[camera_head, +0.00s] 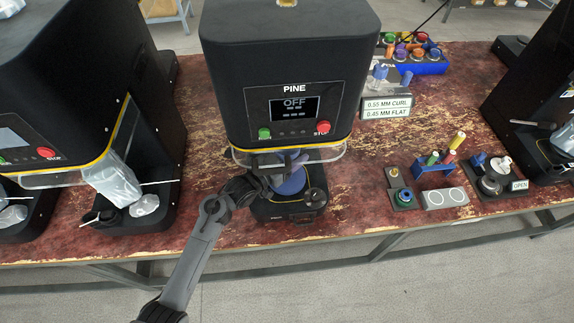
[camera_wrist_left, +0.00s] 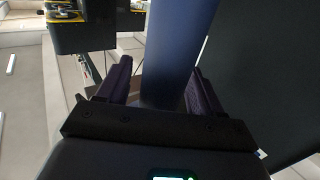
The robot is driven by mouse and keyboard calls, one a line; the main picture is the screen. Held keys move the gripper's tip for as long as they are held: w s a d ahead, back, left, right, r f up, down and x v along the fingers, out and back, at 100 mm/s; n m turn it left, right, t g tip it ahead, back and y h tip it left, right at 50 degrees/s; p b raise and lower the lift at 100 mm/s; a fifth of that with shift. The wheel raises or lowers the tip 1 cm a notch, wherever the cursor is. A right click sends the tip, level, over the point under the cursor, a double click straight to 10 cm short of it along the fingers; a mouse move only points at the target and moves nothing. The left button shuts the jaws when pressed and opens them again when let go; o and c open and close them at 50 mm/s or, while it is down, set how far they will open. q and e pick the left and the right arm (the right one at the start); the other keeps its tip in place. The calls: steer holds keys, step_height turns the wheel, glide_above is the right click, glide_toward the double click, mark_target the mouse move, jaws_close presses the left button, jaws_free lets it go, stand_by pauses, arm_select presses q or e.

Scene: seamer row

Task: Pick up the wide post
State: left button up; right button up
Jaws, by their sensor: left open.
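A wide, dark blue post (camera_wrist_left: 175,45) fills the middle of the left wrist view and runs down between my gripper's fingers. In the head view a blue round part (camera_head: 291,184) shows under the head of the machine marked PINE, partly hidden by my gripper. It appears to be the same post. My left gripper (camera_head: 275,168) reaches in from the left under that machine. In the wrist view its two dark fingers (camera_wrist_left: 160,88) stand on either side of the post, open. I cannot tell whether either finger touches it. My right gripper is not in view.
The PINE machine (camera_head: 290,75) overhangs my gripper, with a clear guard (camera_head: 320,153) in front. A black knob (camera_head: 315,197) sits close on the right. Similar machines flank it. A blue rack (camera_head: 434,172) with several coloured pegs stands right on the worn red bench (camera_head: 358,195).

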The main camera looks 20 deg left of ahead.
arm_select(q)
steer(key=c, duration=1.1)
jaws_close()
steer(key=shift+r, duration=0.1)
